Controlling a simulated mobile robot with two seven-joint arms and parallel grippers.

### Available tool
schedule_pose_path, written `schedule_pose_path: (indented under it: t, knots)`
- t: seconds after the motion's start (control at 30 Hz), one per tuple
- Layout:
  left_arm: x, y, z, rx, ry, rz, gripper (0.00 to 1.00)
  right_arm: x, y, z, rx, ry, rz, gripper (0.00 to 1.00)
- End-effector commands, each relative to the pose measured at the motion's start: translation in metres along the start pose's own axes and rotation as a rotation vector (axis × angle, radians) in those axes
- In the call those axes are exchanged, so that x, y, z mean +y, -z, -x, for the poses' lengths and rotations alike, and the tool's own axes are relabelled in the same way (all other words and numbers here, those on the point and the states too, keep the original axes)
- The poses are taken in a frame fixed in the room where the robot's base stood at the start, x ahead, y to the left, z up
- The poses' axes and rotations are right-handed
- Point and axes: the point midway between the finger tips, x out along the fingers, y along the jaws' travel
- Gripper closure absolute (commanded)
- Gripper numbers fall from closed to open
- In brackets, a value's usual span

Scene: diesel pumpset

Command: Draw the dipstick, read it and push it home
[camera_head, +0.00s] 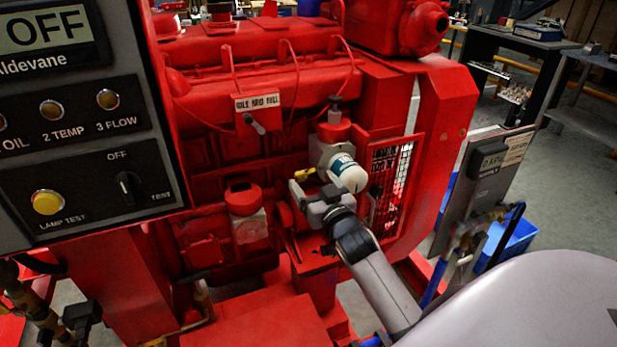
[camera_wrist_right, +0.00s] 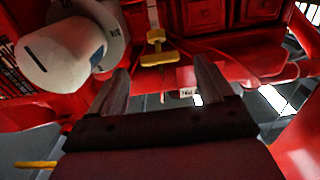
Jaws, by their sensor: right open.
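The dipstick shows as a yellow T-shaped handle (camera_wrist_right: 156,57) in the right wrist view, upper middle, just beyond my fingertips. In the head view a small yellow piece of it (camera_head: 304,173) shows beside the white-capped cylinder. My right gripper (camera_head: 298,192) is at the front of the red engine, below that yellow piece. In the wrist view its two fingers (camera_wrist_right: 162,80) are apart with nothing between them, and the handle lies ahead of the gap. The stick below the handle is not clearly visible. My left gripper is not in view.
The white-capped cylinder (camera_head: 348,174) is close beside my right gripper; it also shows in the wrist view (camera_wrist_right: 62,55). A mesh guard (camera_head: 392,180) is to its right. A grey control panel (camera_head: 85,130) stands at the left. A blue crate (camera_head: 515,240) is at the right.

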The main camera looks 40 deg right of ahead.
Motion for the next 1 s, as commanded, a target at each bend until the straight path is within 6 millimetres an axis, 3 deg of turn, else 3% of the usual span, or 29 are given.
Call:
schedule_pose_path:
  t: [0.23,0.8,0.9,1.0]
  knots:
    - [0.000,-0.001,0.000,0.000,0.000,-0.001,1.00,0.000,0.000,0.017,0.000,0.000,-0.001,0.19]
    - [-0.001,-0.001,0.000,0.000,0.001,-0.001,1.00,0.000,-0.001,0.018,-0.001,0.001,0.000,0.19]
    - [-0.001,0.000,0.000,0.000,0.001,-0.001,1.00,-0.005,-0.012,0.025,-0.027,0.016,0.011,0.19]
    - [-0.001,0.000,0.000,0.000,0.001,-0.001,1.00,-0.018,-0.041,0.046,-0.097,0.058,0.037,0.19]
